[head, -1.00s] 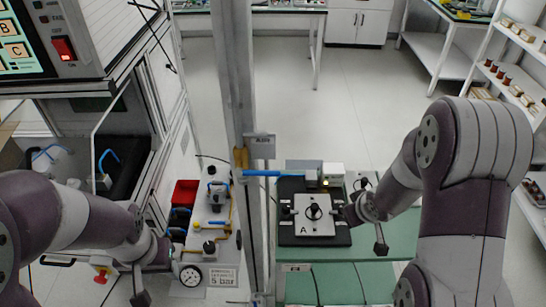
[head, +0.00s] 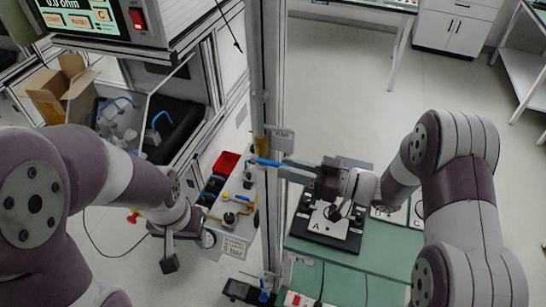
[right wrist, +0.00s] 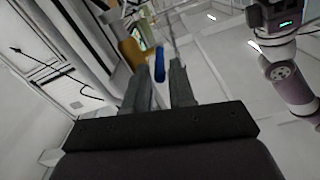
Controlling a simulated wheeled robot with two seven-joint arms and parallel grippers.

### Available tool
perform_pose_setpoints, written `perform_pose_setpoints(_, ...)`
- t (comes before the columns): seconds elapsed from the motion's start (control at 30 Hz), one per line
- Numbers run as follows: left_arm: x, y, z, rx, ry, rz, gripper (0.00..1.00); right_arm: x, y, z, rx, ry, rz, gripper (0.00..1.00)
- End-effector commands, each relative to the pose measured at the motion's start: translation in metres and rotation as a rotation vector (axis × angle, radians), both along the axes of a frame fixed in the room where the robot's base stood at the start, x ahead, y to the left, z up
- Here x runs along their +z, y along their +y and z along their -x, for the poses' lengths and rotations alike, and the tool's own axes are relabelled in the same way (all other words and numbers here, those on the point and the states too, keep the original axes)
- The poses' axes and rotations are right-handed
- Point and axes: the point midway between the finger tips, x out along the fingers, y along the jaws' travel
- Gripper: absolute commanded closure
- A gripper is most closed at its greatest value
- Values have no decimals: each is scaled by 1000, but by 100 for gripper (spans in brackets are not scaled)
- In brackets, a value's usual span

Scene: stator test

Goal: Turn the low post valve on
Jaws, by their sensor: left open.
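A valve with a yellow-brown body (head: 261,143) sits on the upright post, beside a small grey label plate (head: 283,138). Its blue lever (head: 268,162) sticks out to the right, across the post. My right gripper (head: 288,172) is at the lever's outer end, which its fingers partly hide. My left gripper (head: 168,252) is open and empty at the lower left, away from the post.
Another blue-handled fitting (head: 264,296) shows low on the post. A gauge panel (head: 232,247) stands left of the post. A green bench (head: 350,255) with a black fixture (head: 333,238) marked A lies right, below my right arm. Open floor lies behind.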

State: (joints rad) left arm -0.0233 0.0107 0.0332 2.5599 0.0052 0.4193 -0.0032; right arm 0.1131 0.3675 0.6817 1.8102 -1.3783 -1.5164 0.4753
Motion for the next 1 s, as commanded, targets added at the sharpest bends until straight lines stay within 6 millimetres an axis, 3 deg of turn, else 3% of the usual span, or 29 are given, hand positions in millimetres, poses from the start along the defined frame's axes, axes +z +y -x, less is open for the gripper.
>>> perform_pose_setpoints(0.1, 10, 0, 0, 0, 0, 0, 51, 3, 21, -6, 3, -1, 2, 76)
perform_pose_setpoints(0.3, 15, 0, 0, 0, 0, 0, 51, 1, 41, -13, 1, -2, 1, 76)
perform_pose_setpoints(0.67, 15, 0, 0, 0, 0, 0, 51, 0, 45, -15, -2, -2, 1, 76)
perform_pose_setpoints(0.73, 15, 0, 0, 0, 0, 0, 51, 0, 45, -15, -2, -2, 1, 99)
perform_pose_setpoints(1.0, 13, 0, 0, 0, 0, 0, 51, -1, 45, -16, -2, -4, -3, 100)
